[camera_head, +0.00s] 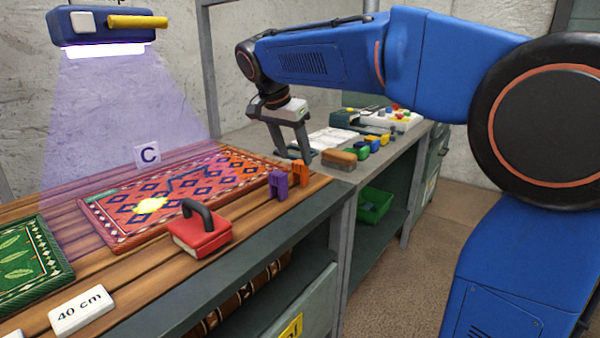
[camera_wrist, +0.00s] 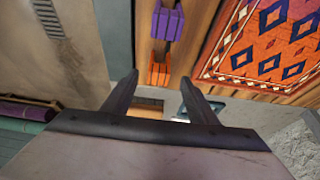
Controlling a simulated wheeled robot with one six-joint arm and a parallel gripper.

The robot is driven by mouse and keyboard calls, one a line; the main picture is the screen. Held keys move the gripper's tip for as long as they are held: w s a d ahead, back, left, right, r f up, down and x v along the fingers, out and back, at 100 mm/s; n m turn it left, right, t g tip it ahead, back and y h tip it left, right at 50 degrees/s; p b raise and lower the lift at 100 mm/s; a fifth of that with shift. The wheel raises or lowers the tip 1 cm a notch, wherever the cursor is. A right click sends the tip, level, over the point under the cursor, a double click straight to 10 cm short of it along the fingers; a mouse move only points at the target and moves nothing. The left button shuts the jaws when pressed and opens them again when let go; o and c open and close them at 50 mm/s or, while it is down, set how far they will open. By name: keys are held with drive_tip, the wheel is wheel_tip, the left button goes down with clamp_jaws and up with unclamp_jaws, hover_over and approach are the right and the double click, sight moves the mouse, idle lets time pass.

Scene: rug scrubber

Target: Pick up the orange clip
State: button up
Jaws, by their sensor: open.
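The orange clip (camera_head: 301,181) stands on the wooden table at its right end, just right of the purple clip (camera_head: 278,186). In the wrist view the orange clip (camera_wrist: 159,74) lies ahead of my fingertips, a little left of the midline between them, with the purple clip (camera_wrist: 167,20) beyond it. My gripper (camera_head: 300,156) is open and empty, pointing down, above and beyond the orange clip in the head view. Its two fingers also show apart in the wrist view (camera_wrist: 160,80). Nothing is between the fingers, and the orange clip is not touched.
The orange patterned rug (camera_head: 185,190) lies left of the clips. A red block with a black handle (camera_head: 201,232) sits near the front edge. A brush (camera_head: 339,159) and several coloured blocks stand on the further bench. A green bin (camera_head: 374,205) is on the shelf below.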

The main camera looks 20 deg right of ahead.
sight(300, 171)
drive_tip(key=shift+s+x, duration=0.2)
drive_tip(key=shift+x, duration=3.4)
drive_tip(key=shift+c, duration=0.7)
drive_tip(key=c, duration=1)
